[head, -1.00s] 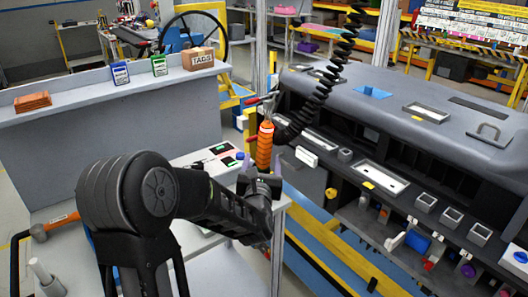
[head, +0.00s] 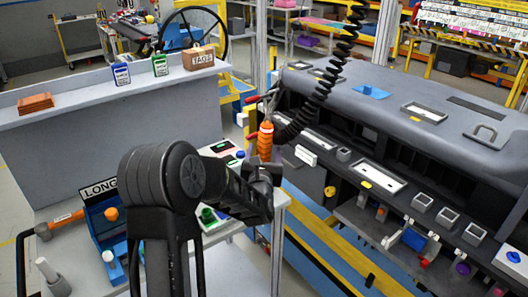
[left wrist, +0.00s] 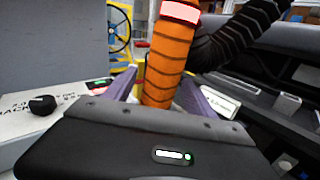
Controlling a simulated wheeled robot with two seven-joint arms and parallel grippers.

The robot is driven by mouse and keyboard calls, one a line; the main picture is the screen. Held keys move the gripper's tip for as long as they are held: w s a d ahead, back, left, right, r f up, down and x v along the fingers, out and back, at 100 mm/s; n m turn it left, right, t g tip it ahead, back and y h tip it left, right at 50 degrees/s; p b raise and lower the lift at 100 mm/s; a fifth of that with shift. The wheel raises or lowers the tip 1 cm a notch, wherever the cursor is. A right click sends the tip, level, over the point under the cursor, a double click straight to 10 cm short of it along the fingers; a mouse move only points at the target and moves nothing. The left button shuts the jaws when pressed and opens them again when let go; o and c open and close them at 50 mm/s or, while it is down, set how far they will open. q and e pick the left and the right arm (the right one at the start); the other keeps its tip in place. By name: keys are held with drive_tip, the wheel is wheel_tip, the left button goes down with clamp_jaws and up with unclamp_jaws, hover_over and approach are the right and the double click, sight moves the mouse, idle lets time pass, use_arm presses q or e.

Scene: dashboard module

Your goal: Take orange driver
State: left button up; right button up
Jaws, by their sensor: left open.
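The orange driver (head: 265,142) hangs upright from a black coiled cord (head: 318,88), in front of the dark dashboard module. It has a ribbed orange grip with a pale band near the top. My left gripper (head: 263,168) is at the lower end of the driver. In the left wrist view the driver's orange grip (left wrist: 168,62) stands between the two spread fingers, and the fingers look apart from it. The gripper body hides the driver's lowest end. My right gripper is not in view.
The dashboard module (head: 430,120) stands close on the right. A grey shelf (head: 60,110) with small boxes is behind on the left.

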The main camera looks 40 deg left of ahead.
use_arm(q)
drive_tip(key=shift+c, duration=0.4)
clamp_jaws()
idle(0.4)
drive_tip(key=shift+r, duration=0.15)
